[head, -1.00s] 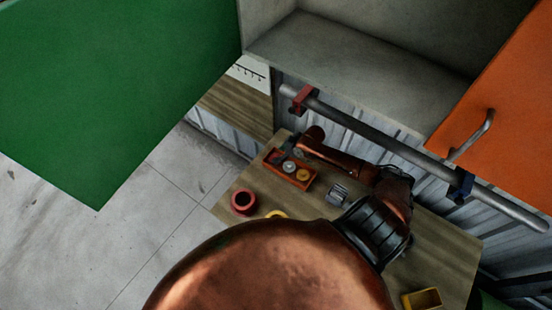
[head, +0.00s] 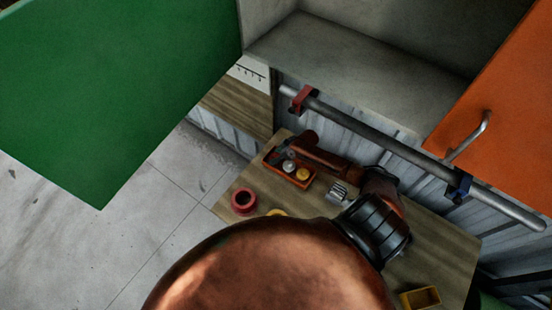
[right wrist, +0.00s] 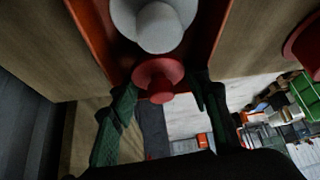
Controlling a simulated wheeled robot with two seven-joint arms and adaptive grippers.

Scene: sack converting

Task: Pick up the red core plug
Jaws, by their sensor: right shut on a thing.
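The red core plug (right wrist: 158,80) shows in the right wrist view, a flanged red piece between the two dark green fingers of my right gripper (right wrist: 162,92). The gripper is shut on it, at the near end of the red-orange tray (right wrist: 92,28). I cannot tell whether the plug is clear of the tray floor. My left gripper is not in view.
A grey plug (head: 289,166) and a yellow plug (head: 303,174) sit in the tray. A red ring (head: 243,201), a ridged metal piece (head: 338,193) and a yellow box (head: 421,297) are on the wooden table (head: 440,250). A grey rail (head: 400,146) runs behind the arm.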

